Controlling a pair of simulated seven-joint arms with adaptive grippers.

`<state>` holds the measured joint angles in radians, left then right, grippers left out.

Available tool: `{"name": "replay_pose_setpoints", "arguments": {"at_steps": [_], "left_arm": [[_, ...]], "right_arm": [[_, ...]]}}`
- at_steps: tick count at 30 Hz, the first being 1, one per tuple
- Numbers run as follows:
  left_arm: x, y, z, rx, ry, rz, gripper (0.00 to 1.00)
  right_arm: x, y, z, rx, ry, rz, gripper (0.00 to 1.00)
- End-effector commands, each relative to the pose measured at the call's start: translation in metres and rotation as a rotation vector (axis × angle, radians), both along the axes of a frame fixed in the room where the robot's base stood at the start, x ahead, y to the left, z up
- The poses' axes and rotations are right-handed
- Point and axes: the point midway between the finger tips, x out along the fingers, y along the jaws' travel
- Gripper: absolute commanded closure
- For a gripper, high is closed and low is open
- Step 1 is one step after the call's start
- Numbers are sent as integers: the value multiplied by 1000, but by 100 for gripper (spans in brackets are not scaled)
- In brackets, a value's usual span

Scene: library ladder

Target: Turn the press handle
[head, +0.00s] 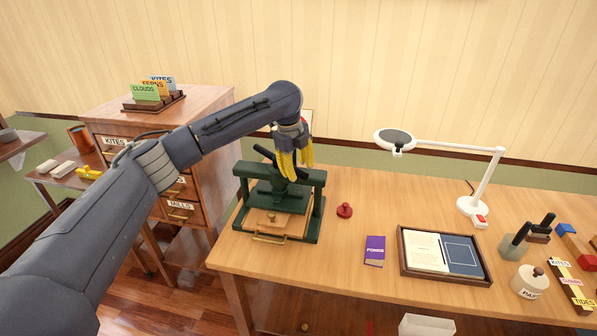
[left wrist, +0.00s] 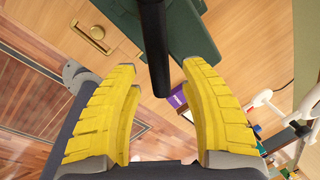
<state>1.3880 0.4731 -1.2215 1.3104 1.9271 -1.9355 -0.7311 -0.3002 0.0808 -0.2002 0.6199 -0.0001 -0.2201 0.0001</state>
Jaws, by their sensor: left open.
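The green press (head: 243,190) stands at the left end of the wooden table, with a wooden board and a brass pull at its base. Its black bar handle (head: 263,154) shows beside my left gripper (head: 293,168), which hangs from above over the press with its yellow fingers pointing down. In the left wrist view the black handle (left wrist: 154,40) comes in from the top and ends between the spread yellow fingers of my left gripper (left wrist: 159,72). Space shows on both sides of the bar, so the gripper is open. My fingers hide part of the handle in the head view. My right gripper is not in view.
A red knobbed object (head: 344,210), a purple book (head: 374,251), a framed tray (head: 445,279) and a white magnifier lamp (head: 487,185) stand to the right. A drawer cabinet (head: 215,150) stands to the left behind my arm.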

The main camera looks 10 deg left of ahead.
Motion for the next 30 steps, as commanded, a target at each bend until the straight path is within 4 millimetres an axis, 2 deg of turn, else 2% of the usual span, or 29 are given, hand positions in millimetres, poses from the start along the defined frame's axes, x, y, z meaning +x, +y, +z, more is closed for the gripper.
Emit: {"name": "replay_pose_setpoints", "arguments": {"at_steps": [6,18,27,30], "left_arm": [[2,-1,-12,0,1,1,56],[2,-1,-14,0,0,0,57],[2,-1,-14,0,0,0,92],[2,-1,-14,0,0,0,100]], "right_arm": [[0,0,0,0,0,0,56],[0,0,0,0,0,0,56],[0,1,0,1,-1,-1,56],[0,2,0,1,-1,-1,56]]}}
